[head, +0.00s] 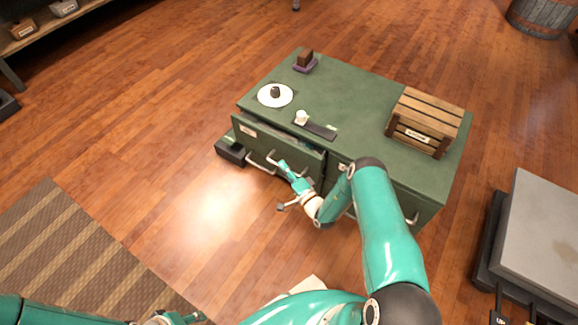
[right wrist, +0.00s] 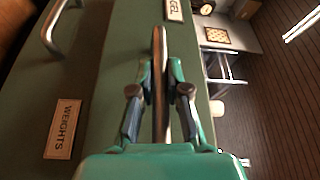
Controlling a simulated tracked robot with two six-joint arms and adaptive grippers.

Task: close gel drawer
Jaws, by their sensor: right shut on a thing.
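The green gel drawer (head: 275,142) is at the left part of the green cabinet's front and stands partly open, with a dark gap behind its front in the head view. My right gripper (head: 289,170) is at the drawer's front. In the right wrist view, my right gripper (right wrist: 160,97) is shut on the silver handle bar (right wrist: 160,45), which runs between its fingers. The GEL label (right wrist: 174,10) is beside the bar. My left gripper (head: 176,318) shows only partly at the bottom edge, and its jaws are unclear.
The cabinet top (head: 360,95) holds a wooden crate (head: 427,120), a white plate (head: 268,99), a dark tray (head: 321,131) and a small brown block (head: 305,58). A WEIGHTS label (right wrist: 63,128) is on the neighbouring front. A black box (head: 231,152) stands low at the cabinet's left.

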